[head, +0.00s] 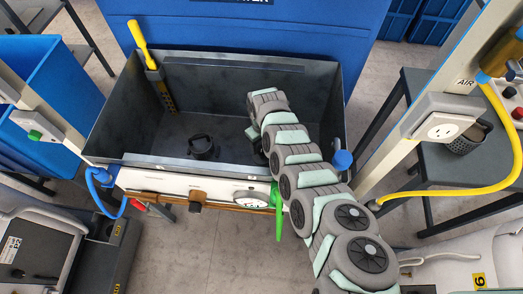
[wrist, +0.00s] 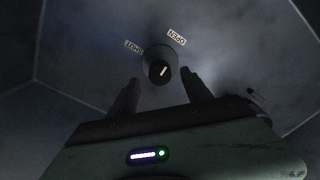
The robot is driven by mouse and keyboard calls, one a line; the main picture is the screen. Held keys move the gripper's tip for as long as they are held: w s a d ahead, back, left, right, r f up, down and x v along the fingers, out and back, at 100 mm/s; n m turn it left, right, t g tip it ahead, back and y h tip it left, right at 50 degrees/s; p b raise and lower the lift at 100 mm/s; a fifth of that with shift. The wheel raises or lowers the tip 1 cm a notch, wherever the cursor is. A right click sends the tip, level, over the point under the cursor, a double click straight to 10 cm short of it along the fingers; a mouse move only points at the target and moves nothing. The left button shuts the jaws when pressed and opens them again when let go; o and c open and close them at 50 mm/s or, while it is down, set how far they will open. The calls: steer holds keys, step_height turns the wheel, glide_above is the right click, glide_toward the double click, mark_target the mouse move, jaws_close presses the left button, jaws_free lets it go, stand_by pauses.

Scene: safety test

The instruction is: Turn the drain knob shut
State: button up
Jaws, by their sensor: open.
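The drain knob (wrist: 157,60) is a round black knob with a white line on its face, in the upper middle of the wrist view. The labels SHUT (wrist: 133,47) and OPEN (wrist: 177,39) appear upside down beyond it. The white line slants up and right, roughly toward OPEN. My gripper (wrist: 160,77) is open, with one dark finger on each side of the knob; I cannot tell whether either touches it.
A dark round fitting (head: 201,147) stands on the tank floor. A yellow-handled tool (head: 142,45) hangs at the tank's back left corner. A front panel (head: 185,185) carries a green lever (head: 278,222). A yellow air hose (head: 510,130) is at right.

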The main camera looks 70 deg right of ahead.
mark_target(262, 149)
steer(key=shift+f+b, duration=0.75)
steer(key=shift+f, duration=0.85)
jaws_close()
